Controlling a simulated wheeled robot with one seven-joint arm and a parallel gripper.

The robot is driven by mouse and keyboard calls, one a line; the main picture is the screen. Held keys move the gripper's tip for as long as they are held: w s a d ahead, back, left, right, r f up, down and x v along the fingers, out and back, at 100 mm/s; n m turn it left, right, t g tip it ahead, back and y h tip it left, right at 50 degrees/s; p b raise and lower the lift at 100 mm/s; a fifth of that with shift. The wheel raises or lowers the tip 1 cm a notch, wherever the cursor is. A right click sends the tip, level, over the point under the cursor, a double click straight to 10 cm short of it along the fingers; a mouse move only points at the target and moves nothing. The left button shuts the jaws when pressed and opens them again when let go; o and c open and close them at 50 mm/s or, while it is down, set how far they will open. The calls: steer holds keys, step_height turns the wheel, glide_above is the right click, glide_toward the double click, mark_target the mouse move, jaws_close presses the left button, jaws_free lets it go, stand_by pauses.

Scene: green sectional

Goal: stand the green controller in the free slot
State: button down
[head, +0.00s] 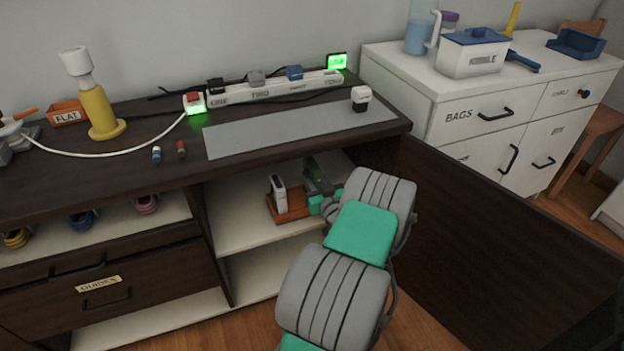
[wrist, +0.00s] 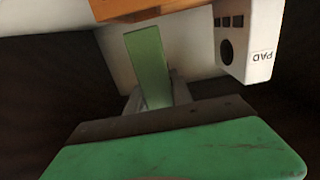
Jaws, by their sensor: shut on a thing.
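The green controller (head: 315,174) is upright inside the open shelf, at the right side of the orange-brown holder (head: 291,214). In the wrist view it shows as a narrow green slab (wrist: 147,58), with its far end close to the holder's edge (wrist: 150,12). My gripper (head: 324,192) is shut on it; the fingers are partly hidden behind my arm in the head view. A white controller (head: 279,191) stands in the left part of the holder. In the wrist view this white controller (wrist: 246,42) bears the label PAD. I cannot tell whether the green controller touches the holder.
The cabinet top (head: 340,98) is above my gripper and the shelf floor (head: 245,225) below it. A dark panel (head: 480,225) stands to the right of my arm. The shelf left of the holder is clear.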

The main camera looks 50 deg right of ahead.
steer(key=shift+w+d, duration=0.35)
steer(key=shift+w, duration=0.15)
steer(key=shift+s+f+b, duration=0.1)
steer(key=shift+f+b, duration=0.6)
steer(key=shift+b, duration=0.05)
steer(key=shift+a+f+b, duration=0.15)
steer(key=shift+f+b, duration=0.65)
steer(key=shift+b, duration=0.1)
steer(key=shift+f+b, duration=0.45)
steer(key=shift+b, duration=0.05)
steer(key=shift+r, duration=0.1)
steer(key=c, duration=1.1)
jaws_free()
